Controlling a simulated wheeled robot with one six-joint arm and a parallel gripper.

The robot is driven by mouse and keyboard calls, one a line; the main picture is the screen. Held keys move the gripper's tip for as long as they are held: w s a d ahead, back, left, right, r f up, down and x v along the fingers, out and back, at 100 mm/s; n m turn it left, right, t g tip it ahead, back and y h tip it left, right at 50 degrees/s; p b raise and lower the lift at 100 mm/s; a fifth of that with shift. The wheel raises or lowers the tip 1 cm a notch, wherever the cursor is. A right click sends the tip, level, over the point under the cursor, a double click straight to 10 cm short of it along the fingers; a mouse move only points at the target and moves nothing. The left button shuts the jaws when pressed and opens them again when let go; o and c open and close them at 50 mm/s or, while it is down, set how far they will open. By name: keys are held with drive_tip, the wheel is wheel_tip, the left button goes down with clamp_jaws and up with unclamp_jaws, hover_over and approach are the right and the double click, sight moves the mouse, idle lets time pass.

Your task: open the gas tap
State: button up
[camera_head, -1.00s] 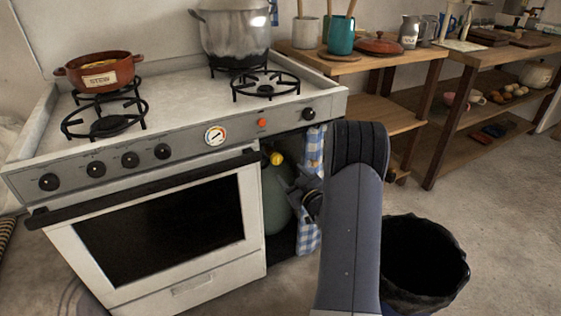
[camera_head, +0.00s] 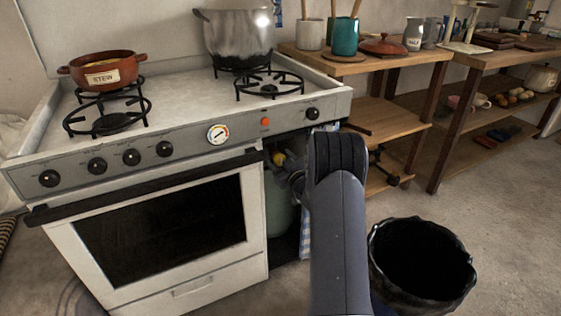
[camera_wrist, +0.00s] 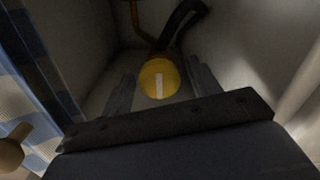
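The gas tap is a round yellow knob (camera_wrist: 158,79) with a white line across its face, running nearly upright in the wrist view. It sits on top of a green gas cylinder (camera_head: 279,207) in the open bay right of the oven. In the head view the tap (camera_head: 279,158) is small and partly covered by my gripper (camera_head: 290,174). In the wrist view my gripper (camera_wrist: 161,86) is open, one finger on each side of the knob, with gaps between. I cannot tell whether the fingertips reach past its face.
Bay walls stand close around the gripper. A blue checked cloth (camera_wrist: 28,75) hangs at the left in the wrist view. A dark hose (camera_wrist: 181,22) runs behind the tap. The white stove (camera_head: 155,235) is to the left; a black bin (camera_head: 392,290) stands on the floor right.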

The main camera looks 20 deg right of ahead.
drive_tip(key=c, duration=1)
drive_tip(key=shift+f+b, duration=0.1)
drive_tip(key=shift+b, duration=0.25)
drive_tip(key=n+b, duration=0.3)
drive_tip(key=b, duration=0.1)
drive_tip(key=shift+f+n, duration=0.2)
drive_tip(key=shift+n, duration=0.2)
drive_tip(key=n+b, duration=0.2)
drive_tip(key=b, duration=0.1)
drive_tip(key=shift+n, duration=0.3)
drive_tip(key=n+b, duration=0.1)
drive_tip(key=n, duration=0.4)
drive_tip(key=shift+r, duration=0.2)
drive_tip(key=n, duration=0.6)
drive_tip(key=shift+n, duration=0.4)
